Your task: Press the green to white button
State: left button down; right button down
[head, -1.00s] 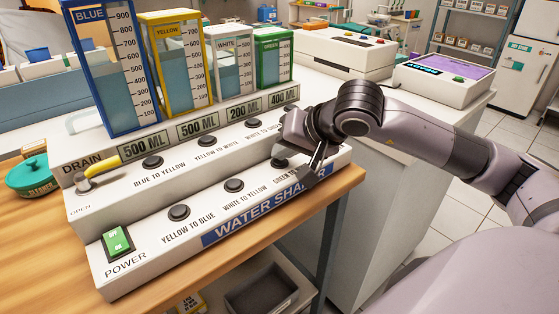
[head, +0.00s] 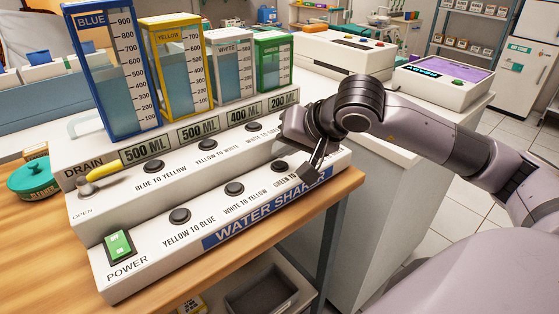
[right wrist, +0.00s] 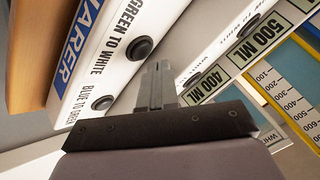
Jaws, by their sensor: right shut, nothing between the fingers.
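The white water sharer (head: 150,262) stands on the wooden table, with two stepped rows of black buttons. The green to white button (head: 279,164) is in the lower row; its label is partly hidden by my right gripper (head: 313,170). In the right wrist view the same button (right wrist: 139,48) is clear, just beyond and left of the shut, empty fingertips (right wrist: 158,70). The fingers appear apart from it. The green tank (head: 273,62) display reads 200 ML and the white tank (head: 231,70) display reads 400 ML. My left gripper is out of view.
The blue to green button (right wrist: 103,103) is left of my fingers in the right wrist view. A green power switch (head: 118,245) is at the panel's front left. Blue (head: 115,80) and yellow (head: 176,65) tanks stand behind.

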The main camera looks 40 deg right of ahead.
aim_at(284, 166)
jog(key=shift+r, duration=0.1)
notch_tip(284, 166, up, 5)
jog(key=p, duration=0.3)
dwell(0.4)
jog(key=shift+s, duration=0.1)
dwell(0.5)
